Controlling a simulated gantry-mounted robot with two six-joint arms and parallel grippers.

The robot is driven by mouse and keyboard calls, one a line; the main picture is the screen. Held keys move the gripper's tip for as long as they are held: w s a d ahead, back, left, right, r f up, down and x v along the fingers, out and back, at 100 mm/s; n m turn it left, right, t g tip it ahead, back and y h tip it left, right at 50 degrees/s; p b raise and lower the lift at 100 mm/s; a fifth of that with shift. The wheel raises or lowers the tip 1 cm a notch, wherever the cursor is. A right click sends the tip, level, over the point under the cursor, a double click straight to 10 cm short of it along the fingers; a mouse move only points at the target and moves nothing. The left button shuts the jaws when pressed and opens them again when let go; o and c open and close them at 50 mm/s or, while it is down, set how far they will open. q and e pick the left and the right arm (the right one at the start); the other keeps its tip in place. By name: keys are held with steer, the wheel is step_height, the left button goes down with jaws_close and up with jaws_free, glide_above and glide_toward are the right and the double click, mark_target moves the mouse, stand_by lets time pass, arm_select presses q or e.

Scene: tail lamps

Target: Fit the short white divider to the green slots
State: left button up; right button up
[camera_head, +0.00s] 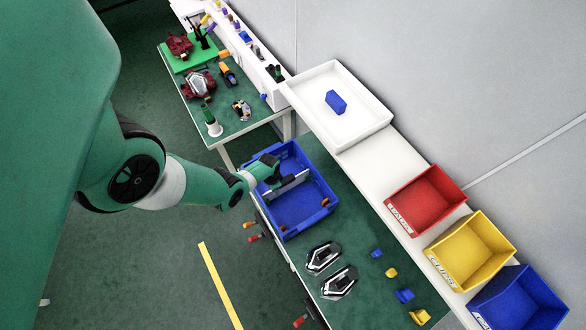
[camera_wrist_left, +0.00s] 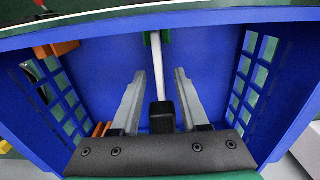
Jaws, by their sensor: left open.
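The short white divider (camera_head: 290,185) stands inside the blue crate (camera_head: 300,212), running across its upper part. In the left wrist view the divider (camera_wrist_left: 157,62) is a thin white strip seen from above, with its far end at a green slot (camera_wrist_left: 155,38) on the crate wall. My left gripper (camera_head: 272,178) is over the crate at the divider. In the left wrist view its two grey fingers (camera_wrist_left: 160,76) are apart, one on each side of the divider's line, with gaps on both sides. The divider's near end is hidden behind the gripper. My right gripper is not in view.
Orange slots (camera_wrist_left: 57,48) show on the crate's side. Two lamps (camera_head: 331,271) and small blue and yellow parts lie on the green bench in front. Red (camera_head: 427,197), yellow (camera_head: 470,250) and blue bins stand on the right shelf, with a white tray (camera_head: 350,115) behind.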

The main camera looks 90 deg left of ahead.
arm_select(q)
step_height(320, 180, up, 8)
steer(key=p, duration=0.6)
